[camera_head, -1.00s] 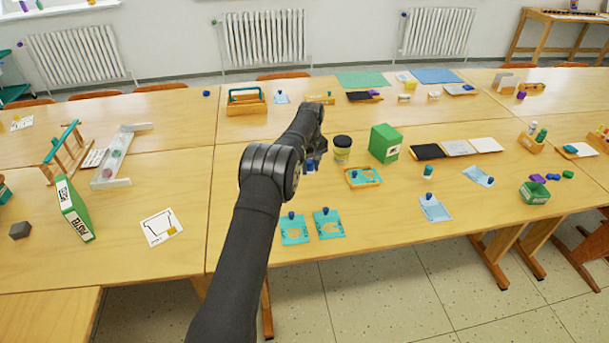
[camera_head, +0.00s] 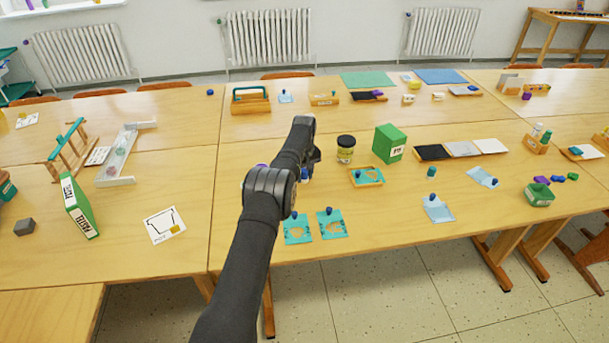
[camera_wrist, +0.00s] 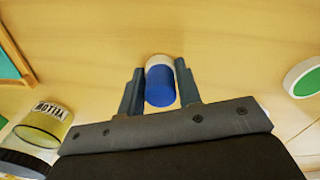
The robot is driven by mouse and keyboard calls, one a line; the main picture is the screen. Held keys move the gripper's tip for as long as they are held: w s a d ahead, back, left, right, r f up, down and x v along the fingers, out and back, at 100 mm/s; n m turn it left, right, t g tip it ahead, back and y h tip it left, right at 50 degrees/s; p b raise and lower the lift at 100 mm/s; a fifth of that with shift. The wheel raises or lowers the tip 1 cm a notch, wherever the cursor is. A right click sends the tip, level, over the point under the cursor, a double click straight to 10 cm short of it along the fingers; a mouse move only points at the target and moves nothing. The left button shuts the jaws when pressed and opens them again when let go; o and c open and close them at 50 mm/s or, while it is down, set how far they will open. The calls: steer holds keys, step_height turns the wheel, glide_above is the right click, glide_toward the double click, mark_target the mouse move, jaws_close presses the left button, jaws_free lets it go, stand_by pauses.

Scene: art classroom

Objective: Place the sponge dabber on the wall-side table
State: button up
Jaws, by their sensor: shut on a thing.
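The sponge dabber (camera_wrist: 160,84) is a short blue cylinder with a white end. In the wrist view it is between the two fingers of my gripper (camera_wrist: 160,88), which is shut on it. In the head view my gripper (camera_head: 308,168) is over the near table, left of the dark-lidded jar (camera_head: 346,150), and my arm partly hides it. A bit of blue shows below it. I cannot tell the dabber's height above the tabletop. The wall-side table (camera_head: 345,118) is in the back row, beyond the seam, with bare wood at its front.
A green box (camera_head: 389,143) and an orange tray (camera_head: 368,184) stand right of the jar. Two teal stencil cards (camera_head: 298,229) lie in front.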

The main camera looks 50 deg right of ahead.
mark_target(305, 170)
steer(key=shift+f, duration=0.1)
steer(key=o, duration=0.9)
steer(key=shift+o, duration=0.2)
step_height(305, 170, up, 12)
steer(key=shift+f, duration=4.1)
